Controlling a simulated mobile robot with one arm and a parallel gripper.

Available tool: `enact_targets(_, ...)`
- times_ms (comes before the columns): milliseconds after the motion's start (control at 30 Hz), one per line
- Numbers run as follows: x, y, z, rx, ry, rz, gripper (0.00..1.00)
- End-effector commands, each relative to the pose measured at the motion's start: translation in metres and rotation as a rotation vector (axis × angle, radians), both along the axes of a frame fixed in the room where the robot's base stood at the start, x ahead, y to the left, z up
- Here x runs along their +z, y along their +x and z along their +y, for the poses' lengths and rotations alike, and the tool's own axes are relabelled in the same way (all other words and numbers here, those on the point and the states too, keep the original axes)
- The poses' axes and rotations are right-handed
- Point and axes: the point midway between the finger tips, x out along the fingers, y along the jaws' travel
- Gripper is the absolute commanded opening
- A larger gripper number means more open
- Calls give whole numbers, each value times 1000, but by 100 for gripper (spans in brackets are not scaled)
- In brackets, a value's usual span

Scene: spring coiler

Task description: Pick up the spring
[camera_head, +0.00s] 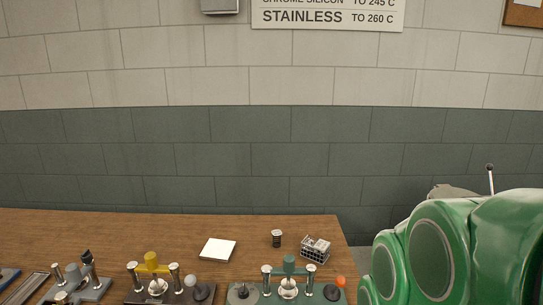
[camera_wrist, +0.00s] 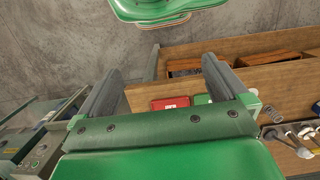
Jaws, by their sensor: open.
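In the head view, a small dark cylinder with a pale top (camera_head: 276,238) stands on the wooden bench (camera_head: 200,222). Right of it is a small silvery rack-like item (camera_head: 315,249), too small to tell whether it holds springs. My gripper (camera_wrist: 167,64) shows in the wrist view with its two dark fingers wide apart and nothing between them. It is away from the bench top. My green arm fills the right of the head view, and my gripper is not visible there.
A white square pad (camera_head: 217,249) lies on the bench. Fixtures with a yellow top (camera_head: 151,260) and a green top (camera_head: 289,265) line its front. The wrist view shows a red box (camera_wrist: 170,104), a wooden unit (camera_wrist: 275,85) and a grey-green machine (camera_wrist: 40,140).

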Motion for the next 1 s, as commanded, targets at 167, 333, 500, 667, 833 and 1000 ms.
enact_targets(167,0,-1,0,0,-1,0,85)
enact_targets(333,0,-1,0,0,-1,0,63)
enact_targets(500,0,-1,0,0,0,1,63)
enact_targets(667,-1,1,2,-4,7,6,63)
enact_targets(833,-6,15,20,-30,58,33,63)
enact_targets(1000,-12,37,49,-85,139,78,63)
